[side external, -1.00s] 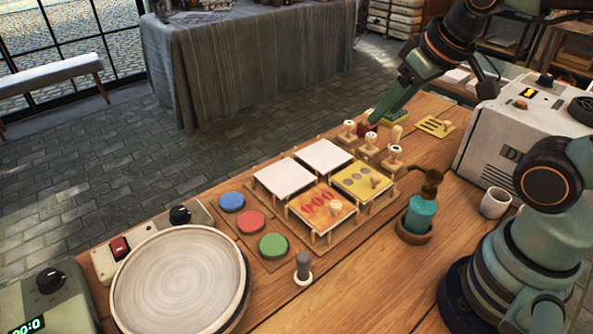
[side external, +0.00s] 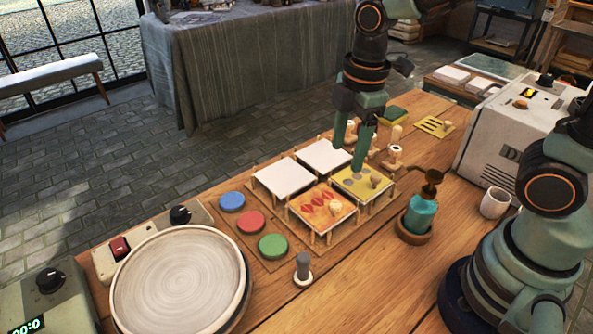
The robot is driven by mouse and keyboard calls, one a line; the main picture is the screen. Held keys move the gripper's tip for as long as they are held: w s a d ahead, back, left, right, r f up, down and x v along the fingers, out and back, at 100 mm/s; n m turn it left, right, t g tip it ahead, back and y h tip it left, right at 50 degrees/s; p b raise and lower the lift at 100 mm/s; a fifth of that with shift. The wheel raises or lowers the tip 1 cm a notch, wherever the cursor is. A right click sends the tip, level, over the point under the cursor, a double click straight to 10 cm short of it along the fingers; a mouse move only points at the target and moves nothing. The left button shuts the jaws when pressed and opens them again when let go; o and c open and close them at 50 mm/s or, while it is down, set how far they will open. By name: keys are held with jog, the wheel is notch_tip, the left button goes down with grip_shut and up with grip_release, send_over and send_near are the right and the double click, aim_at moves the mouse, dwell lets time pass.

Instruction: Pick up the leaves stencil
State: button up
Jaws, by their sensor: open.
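The leaves stencil (side external: 313,200) is an orange square with red leaf-shaped marks and a pale wooden knob. It lies at the front of a low wooden rack with posts, in the side external view. A yellow stencil (side external: 350,178) with grey round marks and a knob lies in the rack square behind and to its right. My gripper (side external: 348,158) is open with its fingers pointing down. It shows over the back edge of the yellow stencil, up and to the right of the leaves stencil. No thing is visible between the fingers.
Two white tiles (side external: 284,177) fill the rack's other squares. Wooden stamps (side external: 392,158) stand behind the rack, partly hidden by my gripper. A teal pump bottle (side external: 421,214) stands to the right.

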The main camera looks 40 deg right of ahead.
notch_tip(320, 180, down, 2)
jog(key=a+n+g, duration=0.1)
jog(key=a+n, duration=0.1)
jog(key=n, duration=0.1)
send_over(336, 203)
jog(key=f, duration=0.6)
jog(key=shift+s+a+f, duration=0.2)
jog(key=shift+f, duration=0.1)
jog(key=shift+w+d+f, duration=0.1)
jog(key=shift+f, duration=1.25)
jog(key=shift+w+d+f, duration=0.1)
jog(key=shift+f, duration=1.25)
jog(key=shift+c, duration=0.4)
grip_shut()
